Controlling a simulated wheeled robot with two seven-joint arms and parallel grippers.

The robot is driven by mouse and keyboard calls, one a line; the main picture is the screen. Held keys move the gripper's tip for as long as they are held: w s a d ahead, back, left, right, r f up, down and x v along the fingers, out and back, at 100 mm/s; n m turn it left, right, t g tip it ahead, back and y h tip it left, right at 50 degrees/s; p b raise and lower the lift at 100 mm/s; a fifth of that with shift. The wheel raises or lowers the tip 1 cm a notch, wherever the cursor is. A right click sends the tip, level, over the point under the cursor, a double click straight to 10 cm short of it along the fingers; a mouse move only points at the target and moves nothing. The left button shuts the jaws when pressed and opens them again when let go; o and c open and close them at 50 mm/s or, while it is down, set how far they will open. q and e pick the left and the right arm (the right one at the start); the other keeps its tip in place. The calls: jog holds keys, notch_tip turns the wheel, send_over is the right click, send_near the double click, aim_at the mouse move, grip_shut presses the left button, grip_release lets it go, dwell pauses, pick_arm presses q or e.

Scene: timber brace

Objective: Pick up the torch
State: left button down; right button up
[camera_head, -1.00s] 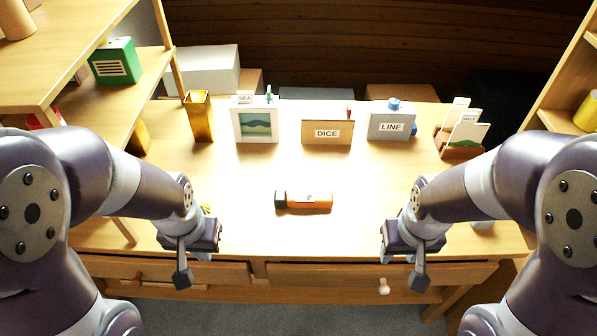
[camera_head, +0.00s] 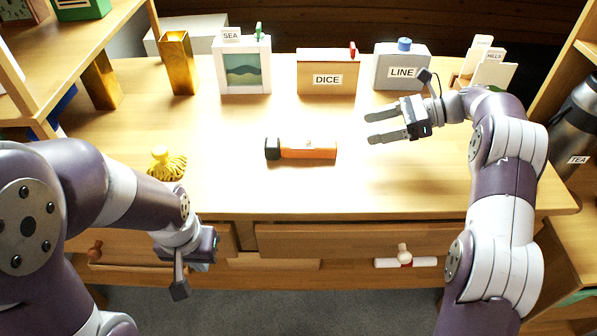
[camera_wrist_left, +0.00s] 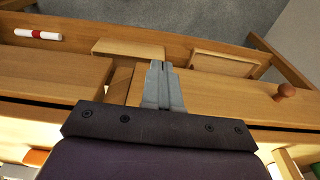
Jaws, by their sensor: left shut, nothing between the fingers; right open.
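The torch (camera_head: 301,149) is orange with a black head and lies on its side in the middle of the desk top, its black end to the left. My right gripper (camera_head: 369,126) is open and empty to the right of the torch, its fingers pointing left, apart from it. My left gripper (camera_head: 180,288) is low at the front left, by the desk's front edge and drawers, away from the torch. In the left wrist view its fingers (camera_wrist_left: 161,70) are closed together with nothing between them.
A yellow tasselled thing (camera_head: 166,164) lies at the left. A TEA flask (camera_head: 573,125) stands at the right. The desk around the torch is clear.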

aim_at(335, 144)
jog(key=shift+n+g, duration=0.4)
jog(key=shift+n, duration=0.1)
jog(key=x, duration=0.4)
jog(key=s+x, duration=0.1)
jog(key=x, duration=0.1)
jog(key=shift+f, duration=0.4)
jog(key=b+x, duration=0.1)
jog(key=x, duration=0.5)
jog(key=shift+a+f, duration=0.1)
jog(key=shift+f, duration=0.05)
jog(key=c, duration=1.1)
